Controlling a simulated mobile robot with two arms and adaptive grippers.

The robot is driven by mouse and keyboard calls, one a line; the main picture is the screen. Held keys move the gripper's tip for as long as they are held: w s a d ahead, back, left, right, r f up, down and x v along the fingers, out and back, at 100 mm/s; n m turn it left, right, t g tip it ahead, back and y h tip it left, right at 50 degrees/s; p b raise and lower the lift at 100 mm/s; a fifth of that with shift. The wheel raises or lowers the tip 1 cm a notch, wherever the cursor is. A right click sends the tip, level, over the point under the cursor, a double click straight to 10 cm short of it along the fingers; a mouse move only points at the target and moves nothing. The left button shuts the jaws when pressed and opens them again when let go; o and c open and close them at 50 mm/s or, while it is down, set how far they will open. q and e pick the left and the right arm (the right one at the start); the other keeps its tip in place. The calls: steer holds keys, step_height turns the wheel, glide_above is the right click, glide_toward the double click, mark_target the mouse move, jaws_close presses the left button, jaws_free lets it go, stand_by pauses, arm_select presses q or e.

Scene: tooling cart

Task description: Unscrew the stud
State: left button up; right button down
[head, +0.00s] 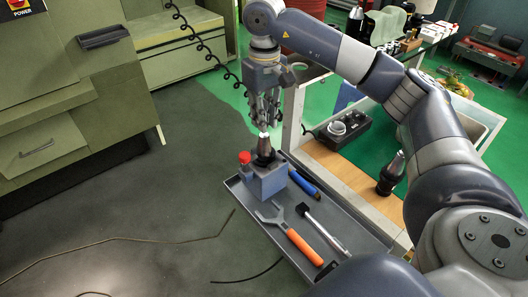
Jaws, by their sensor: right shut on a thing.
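A tool holder (264,148) with a dark flange and a tapered end pointing up stands in a blue-grey block (268,183) on the cart's tray. My right gripper (266,123) points down from above and is shut at the top of the taper, on the stud. The stud is mostly hidden between the fingers, so its thread cannot be seen. My left gripper is not in view.
The grey tray (242,192) also holds an orange-handled wrench (299,241), a black-and-silver tool (322,230), a blue-handled tool (304,183) and a red-capped item (245,157). A second tool holder (392,174) stands on the wooden top (345,172). Green machine cabinets stand left.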

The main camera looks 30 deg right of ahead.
steer(key=shift+r+p, duration=1.1)
steer(key=shift+r, duration=0.6)
